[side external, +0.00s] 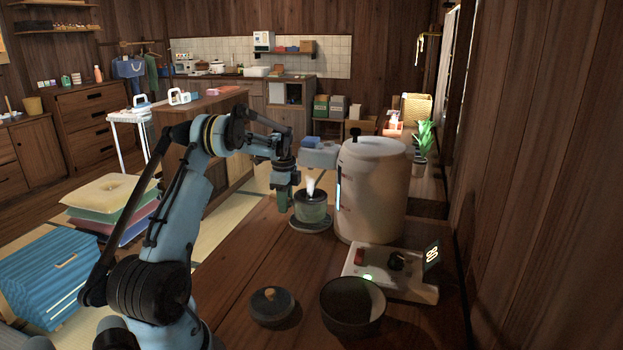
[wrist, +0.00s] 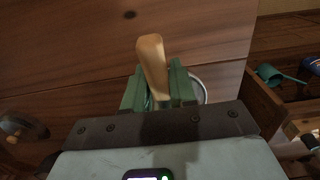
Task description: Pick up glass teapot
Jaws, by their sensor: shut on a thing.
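The glass teapot (side external: 311,211) is a small greenish vessel at the middle of the side external view, at or just over a round grey base (side external: 297,225). I cannot tell whether it touches the base. My gripper (side external: 284,203) is at its left side, pointing down. In the wrist view, the green fingers of my gripper (wrist: 160,92) are shut on the teapot's pale wooden handle (wrist: 151,58), which sticks up between them. A curved glass rim (wrist: 203,88) shows behind the right finger. The rest of the teapot is hidden there by the gripper.
A large pale cylindrical dispenser (side external: 373,195) stands close to the teapot's right. In front are a white device with knobs (side external: 385,275), a dark bowl (side external: 350,315) and a round dark lid (side external: 271,307). The wooden counter (side external: 235,255) is clear at left.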

